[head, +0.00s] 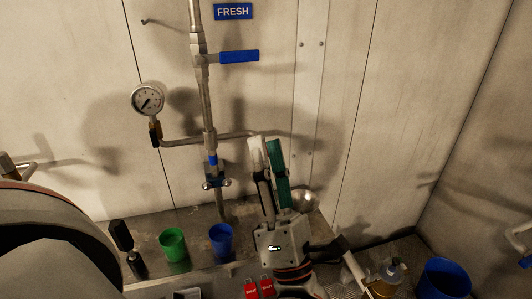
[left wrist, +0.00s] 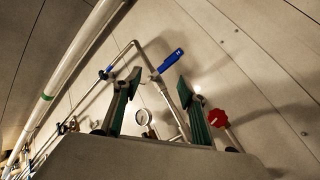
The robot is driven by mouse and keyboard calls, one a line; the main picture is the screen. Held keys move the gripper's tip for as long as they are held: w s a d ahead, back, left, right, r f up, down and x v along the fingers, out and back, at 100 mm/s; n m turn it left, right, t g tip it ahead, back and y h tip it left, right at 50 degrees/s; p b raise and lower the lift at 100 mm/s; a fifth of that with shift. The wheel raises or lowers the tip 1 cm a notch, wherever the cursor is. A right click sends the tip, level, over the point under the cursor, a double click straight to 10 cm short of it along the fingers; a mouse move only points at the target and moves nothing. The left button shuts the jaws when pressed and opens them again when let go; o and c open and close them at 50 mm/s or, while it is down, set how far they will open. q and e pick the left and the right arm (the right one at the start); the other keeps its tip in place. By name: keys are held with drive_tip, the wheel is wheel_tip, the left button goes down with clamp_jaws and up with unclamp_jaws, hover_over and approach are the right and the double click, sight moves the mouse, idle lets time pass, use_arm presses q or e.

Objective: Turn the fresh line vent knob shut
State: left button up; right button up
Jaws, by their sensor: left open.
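The fresh line pipe (head: 207,105) runs down the wall under a blue FRESH sign (head: 233,11). It has a blue lever handle (head: 239,57), a pressure gauge (head: 147,98) on a left branch, and a small fitting (head: 215,182) low down. A right branch passes behind my left gripper (head: 266,143), which is open and empty, pointing up in front of the wall. In the left wrist view, a red lobed knob (left wrist: 218,118) stands just right of the right finger, not between the fingers. I see no red knob in the head view; the gripper may hide it.
A green cup (head: 174,244) and a blue cup (head: 221,241) stand on the metal shelf left of my gripper. A blue bucket (head: 444,279) sits at lower right. The wall right of the gripper is clear.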

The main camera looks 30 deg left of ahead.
use_arm(q)
drive_tip(key=w+a+f+n+g+h, duration=0.1)
drive_tip(key=w+f+n+g+h, duration=0.3)
drive_tip(key=f+n+g+h, duration=0.45)
drive_tip(key=w+a+r+n+t+y, duration=0.1)
drive_tip(key=w+a+n+t, duration=0.1)
drive_tip(key=w+a, duration=0.3)
drive_tip(key=shift+a+t+p, duration=0.35)
drive_tip(key=shift+a+t, duration=0.1)
drive_tip(key=shift+w, duration=0.1)
drive_tip(key=shift+r, duration=0.1)
drive_tip(key=c, duration=1.1)
